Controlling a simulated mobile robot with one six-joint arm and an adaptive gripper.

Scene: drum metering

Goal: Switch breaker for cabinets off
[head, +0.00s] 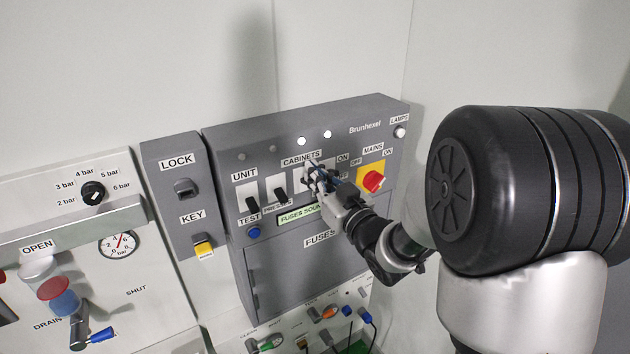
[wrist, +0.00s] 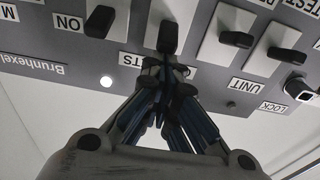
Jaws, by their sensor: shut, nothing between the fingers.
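The breaker for cabinets (wrist: 168,36) is a black lever on a white plate in the grey panel, under the CABINETS label (head: 300,158). In the head view my gripper hides it. In the wrist view, which is upside down, the lever shows just beyond my fingertips. My gripper (head: 311,172) is shut and empty, its tips (wrist: 166,66) over the label and close to the lever. I cannot tell whether they touch, or which way the lever is set. The lamp above CABINETS (head: 301,141) is lit white.
Left of it are the UNIT breaker (head: 252,204) and another breaker (head: 280,195), both levers down. To the right is a further breaker (wrist: 101,21), with a lit lamp (head: 327,134), then the red MAINS knob (head: 373,181).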

